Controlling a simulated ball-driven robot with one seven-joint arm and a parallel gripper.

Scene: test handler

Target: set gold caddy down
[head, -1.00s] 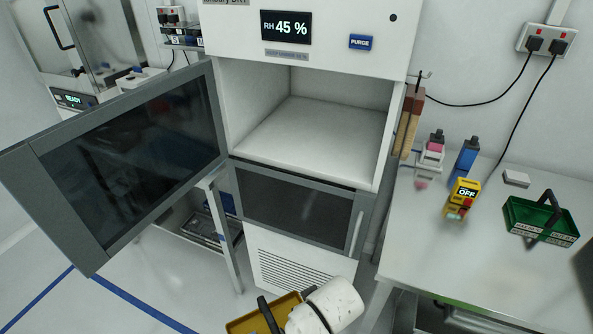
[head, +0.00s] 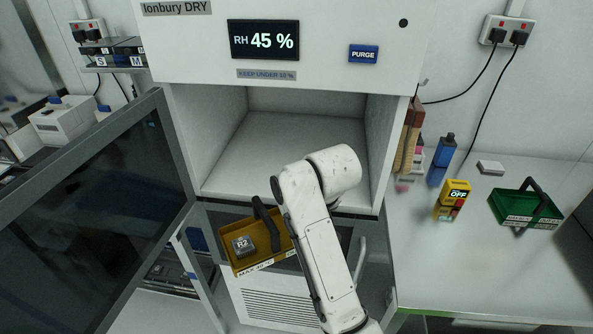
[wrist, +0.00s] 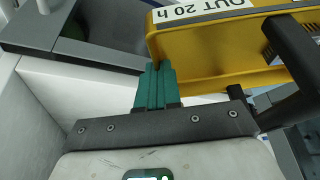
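The gold caddy (head: 226,237) hangs in the air in front of the cabinet's lower door, below the level of the open compartment (head: 255,160). It has a dark handle (head: 265,226) and carries a grey block marked R2 (head: 243,246). Its right part is hidden behind my white arm. In the wrist view the caddy (wrist: 215,65) shows an "OUT 20 h" label, upside down. My gripper (wrist: 156,70) has its teal fingers close together at the caddy's wall, near a corner; the exact contact is hard to see. The head view hides the gripper behind my arm.
The dry cabinet's glass door (head: 100,200) stands open at left, and its compartment is empty. A bench (head: 450,270) at right holds a green caddy (head: 527,207), a yellow OFF device (head: 453,198) and a blue bottle (head: 440,160). The bench's front part is clear.

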